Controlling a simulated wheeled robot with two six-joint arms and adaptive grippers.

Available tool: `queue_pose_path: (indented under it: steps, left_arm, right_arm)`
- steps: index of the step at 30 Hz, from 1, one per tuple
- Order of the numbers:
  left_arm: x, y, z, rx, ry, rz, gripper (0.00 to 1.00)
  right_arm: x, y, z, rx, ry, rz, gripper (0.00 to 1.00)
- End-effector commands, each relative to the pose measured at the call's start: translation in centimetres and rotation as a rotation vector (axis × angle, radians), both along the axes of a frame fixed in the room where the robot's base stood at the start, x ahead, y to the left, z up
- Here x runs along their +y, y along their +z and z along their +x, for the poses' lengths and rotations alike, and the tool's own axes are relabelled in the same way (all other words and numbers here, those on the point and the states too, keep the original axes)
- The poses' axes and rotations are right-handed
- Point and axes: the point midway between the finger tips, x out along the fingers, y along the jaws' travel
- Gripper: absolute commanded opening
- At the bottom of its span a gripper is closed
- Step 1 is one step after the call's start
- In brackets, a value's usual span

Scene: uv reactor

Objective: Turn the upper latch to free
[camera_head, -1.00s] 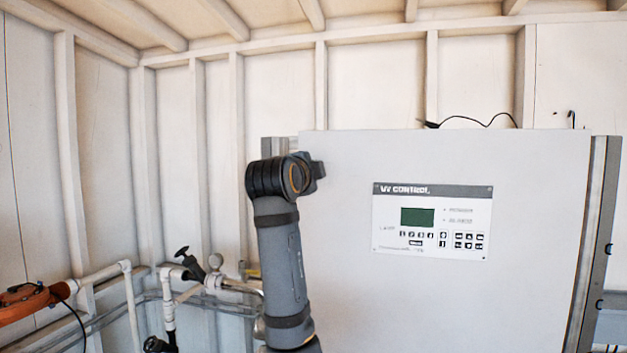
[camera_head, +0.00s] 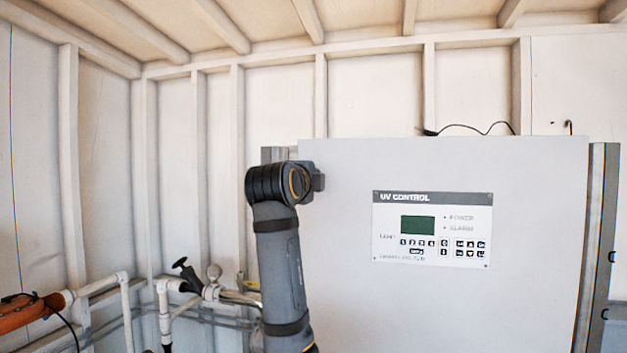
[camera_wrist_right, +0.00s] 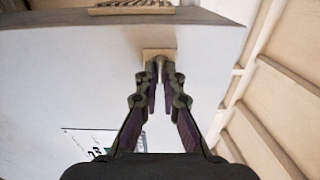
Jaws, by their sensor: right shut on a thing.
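In the right wrist view, my right gripper (camera_wrist_right: 161,80) has its two dark fingers closed together on a small latch with a pale, squarish base (camera_wrist_right: 153,54). The latch sits on the white front of the cabinet, near its edge. The fingertips cover most of the latch, so I cannot tell its angle. In the head view, a dark grey arm of mine (camera_head: 281,255) stands in front of the left side of the UV control cabinet (camera_head: 340,290). No gripper fingers show there. My left gripper is not in view.
The control panel (camera_head: 432,228) with a green screen is on the cabinet front. A cable (camera_head: 480,129) lies on the cabinet's top. White pipes (camera_head: 127,310), a black-handled valve (camera_head: 188,273) and an orange part (camera_head: 28,312) are at the lower left. The studded wall stands behind.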

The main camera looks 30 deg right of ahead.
Motion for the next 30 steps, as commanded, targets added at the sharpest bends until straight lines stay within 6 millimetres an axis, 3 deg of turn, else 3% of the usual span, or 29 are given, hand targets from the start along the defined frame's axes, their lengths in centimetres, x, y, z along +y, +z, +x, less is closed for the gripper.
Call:
queue_pose_path:
  steps: [1,6,16,25,30]
  left_arm:
    - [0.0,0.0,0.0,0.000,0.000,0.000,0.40]
    - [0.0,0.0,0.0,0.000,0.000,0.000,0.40]
    - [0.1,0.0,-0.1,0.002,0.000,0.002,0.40]
    - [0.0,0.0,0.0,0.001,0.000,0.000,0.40]
    - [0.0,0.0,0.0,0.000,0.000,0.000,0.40]
  right_arm:
    - [0.0,0.0,0.0,0.000,0.001,0.001,0.08]
    - [0.0,0.0,0.0,0.000,0.001,0.000,0.29]
    - [0.4,0.0,-0.2,-0.001,0.002,0.001,0.29]
    - [4.6,-0.1,-3.6,-0.001,0.006,0.002,0.29]
    - [5.7,-0.1,-4.7,0.000,0.003,0.001,0.29]
